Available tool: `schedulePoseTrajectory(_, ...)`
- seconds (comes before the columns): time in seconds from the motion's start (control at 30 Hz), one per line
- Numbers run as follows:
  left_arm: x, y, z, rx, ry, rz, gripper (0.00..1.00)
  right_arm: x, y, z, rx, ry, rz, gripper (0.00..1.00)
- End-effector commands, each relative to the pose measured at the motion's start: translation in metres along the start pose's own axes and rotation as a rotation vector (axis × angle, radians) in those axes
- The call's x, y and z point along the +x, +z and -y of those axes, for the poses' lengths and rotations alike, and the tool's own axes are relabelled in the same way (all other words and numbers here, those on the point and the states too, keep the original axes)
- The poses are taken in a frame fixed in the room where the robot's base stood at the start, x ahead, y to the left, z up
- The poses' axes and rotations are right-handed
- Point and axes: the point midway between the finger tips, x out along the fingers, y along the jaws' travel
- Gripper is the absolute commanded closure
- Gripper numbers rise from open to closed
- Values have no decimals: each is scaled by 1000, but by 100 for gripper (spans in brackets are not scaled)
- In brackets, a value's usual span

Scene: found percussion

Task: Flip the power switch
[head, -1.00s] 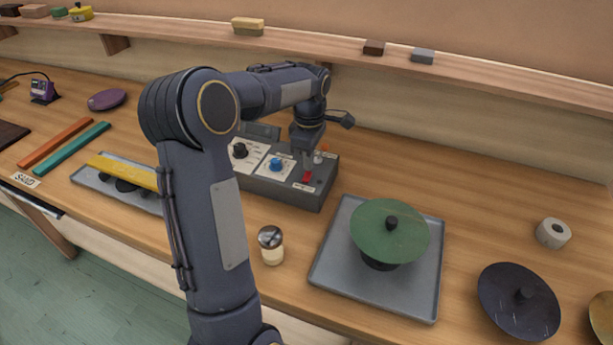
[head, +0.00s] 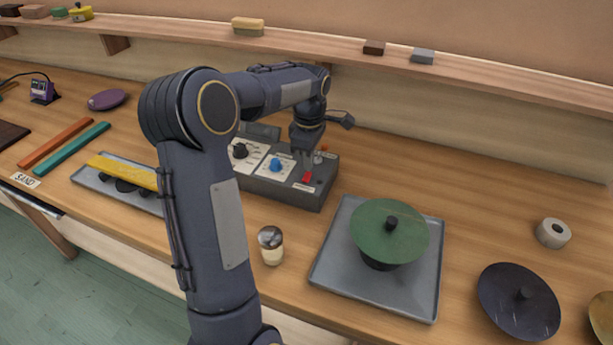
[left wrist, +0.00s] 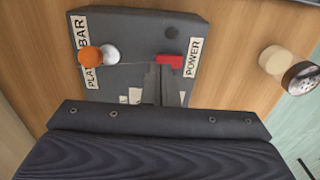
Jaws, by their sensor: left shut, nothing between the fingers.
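The power switch is a small red rocker (head: 307,177) on the right part of the grey control box (head: 285,190). In the left wrist view the red switch (left wrist: 169,60) sits beside a label reading POWER (left wrist: 192,58). My left gripper (head: 306,166) is shut and empty, pointing down over the box. In the left wrist view its fingertips (left wrist: 163,70) are at the near edge of the red switch; I cannot tell whether they touch it. My right gripper is not in view.
The box also carries a black knob (head: 240,151), a blue knob (head: 276,165) and an orange button (left wrist: 90,56). A shaker jar (head: 271,246) stands in front. A grey tray (head: 325,268) with a green disc (head: 375,235) lies to the right.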

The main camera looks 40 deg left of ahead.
Motion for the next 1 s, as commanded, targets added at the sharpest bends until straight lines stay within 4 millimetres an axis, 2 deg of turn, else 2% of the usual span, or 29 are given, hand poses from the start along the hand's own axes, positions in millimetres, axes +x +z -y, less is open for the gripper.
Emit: schedulePoseTrajectory(1.0,8,0,0,0,0,0,100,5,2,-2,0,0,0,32)
